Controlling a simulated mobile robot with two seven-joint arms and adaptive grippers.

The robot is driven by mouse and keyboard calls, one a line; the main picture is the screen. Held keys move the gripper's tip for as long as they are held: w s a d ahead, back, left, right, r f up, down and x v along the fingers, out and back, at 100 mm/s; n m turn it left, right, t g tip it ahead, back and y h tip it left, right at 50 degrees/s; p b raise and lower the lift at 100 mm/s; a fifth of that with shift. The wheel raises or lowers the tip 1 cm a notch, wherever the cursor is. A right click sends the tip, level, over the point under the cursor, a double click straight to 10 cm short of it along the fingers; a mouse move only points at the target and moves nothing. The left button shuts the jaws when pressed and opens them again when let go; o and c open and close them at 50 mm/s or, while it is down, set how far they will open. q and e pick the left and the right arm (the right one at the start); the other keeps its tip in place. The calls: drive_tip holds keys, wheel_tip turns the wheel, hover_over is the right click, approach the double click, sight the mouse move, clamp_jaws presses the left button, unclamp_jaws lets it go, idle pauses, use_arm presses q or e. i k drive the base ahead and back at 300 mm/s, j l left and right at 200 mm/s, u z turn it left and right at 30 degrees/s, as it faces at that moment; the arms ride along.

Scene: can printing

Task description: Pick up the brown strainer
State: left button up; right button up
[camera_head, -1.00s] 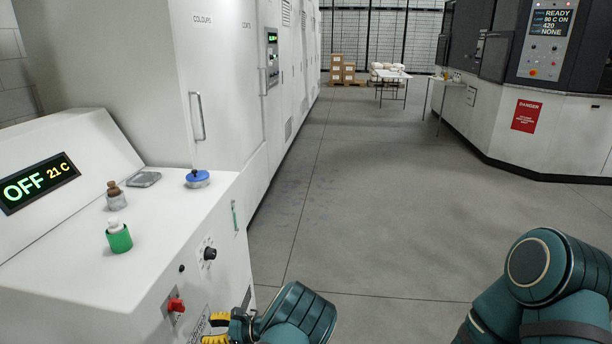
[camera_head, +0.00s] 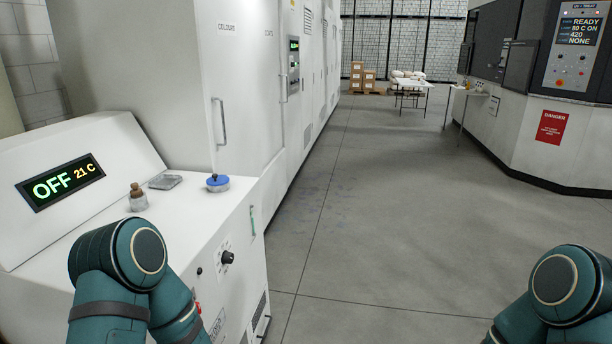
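No strainer can be told for certain in the head view. A small jar with a brown top (camera_head: 137,197) stands on the white machine's flat top at left. Whether its brown part is the strainer I cannot tell. My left arm's teal links are in front of the machine, to the lower left and below the jar. My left gripper is out of view. My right arm's links show at the lower right, and my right gripper is also out of view.
A grey flat piece (camera_head: 165,182) and a blue round item (camera_head: 218,183) lie on the white machine (camera_head: 215,211). Its display (camera_head: 62,182) reads OFF 21 C. Tall white cabinets (camera_head: 255,90) stand behind. The grey floor (camera_head: 370,220) is clear; far tables (camera_head: 415,84) stand at the back.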

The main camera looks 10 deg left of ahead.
sight(136, 193)
drive_tip(key=u, duration=1.3)
drive_tip(key=i+l+u, duration=0.1)
drive_tip(key=l, duration=0.5)
drive_tip(key=i+l+u, duration=0.1)
drive_tip(key=l, duration=0.55)
drive_tip(key=i+l+u, duration=0.1)
drive_tip(key=l, duration=0.55)
drive_tip(key=i+l, duration=0.1)
drive_tip(key=l, duration=0.55)
drive_tip(key=u, duration=0.05)
